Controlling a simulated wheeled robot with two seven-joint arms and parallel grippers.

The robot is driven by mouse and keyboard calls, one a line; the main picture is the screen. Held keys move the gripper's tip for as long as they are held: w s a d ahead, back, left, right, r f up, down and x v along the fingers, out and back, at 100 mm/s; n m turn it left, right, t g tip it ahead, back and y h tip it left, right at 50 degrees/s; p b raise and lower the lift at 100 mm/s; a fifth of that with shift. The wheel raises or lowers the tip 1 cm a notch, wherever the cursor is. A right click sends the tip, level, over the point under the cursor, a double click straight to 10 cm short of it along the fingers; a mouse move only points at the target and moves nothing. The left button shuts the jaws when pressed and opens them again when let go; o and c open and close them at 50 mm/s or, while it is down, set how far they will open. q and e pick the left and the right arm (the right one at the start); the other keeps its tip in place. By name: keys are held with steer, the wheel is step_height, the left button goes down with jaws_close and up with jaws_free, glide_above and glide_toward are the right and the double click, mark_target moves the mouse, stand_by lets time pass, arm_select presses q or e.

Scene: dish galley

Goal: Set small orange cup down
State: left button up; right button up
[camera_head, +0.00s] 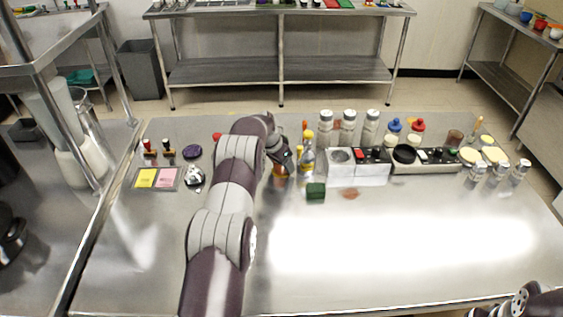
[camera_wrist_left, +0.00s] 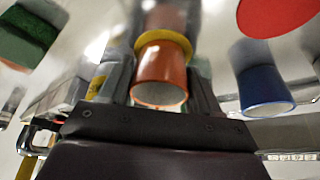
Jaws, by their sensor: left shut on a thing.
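The small orange cup (camera_head: 279,172) is at the end of my left arm in the head view, near the middle of the steel table. In the left wrist view the orange cup (camera_wrist_left: 160,80) sits between the two fingers of my left gripper (camera_wrist_left: 165,85), which is shut on it. A yellow band or ring (camera_wrist_left: 166,42) shows right behind the cup. Whether the cup touches the table cannot be told. My right gripper is out of view; only part of my right arm shows at the lower right corner of the head view.
Yellow-capped bottles (camera_head: 307,155) stand just right of the cup. A black-and-white round item (camera_head: 194,176) lies left. The table's front right is clear. The wrist view shows a blue cup (camera_wrist_left: 262,86).

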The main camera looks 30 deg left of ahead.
arm_select(q)
steer(key=o, duration=1.2)
steer(key=shift+f, duration=0.1)
steer(key=shift+r+p, duration=0.3)
steer(key=shift+r, duration=0.1)
steer(key=b+v, duration=0.2)
steer(key=v, duration=1)
steer(key=s+d+n+g, duration=0.1)
steer(key=s+d+g, duration=0.1)
steer(key=s+d, duration=1.5)
steer(key=s, duration=0.4)
steer(key=s+d+f+n+g+y, duration=0.1)
steer(key=s+d, duration=0.4)
steer(key=s, duration=0.5)
steer(key=shift+d+f+n, duration=0.3)
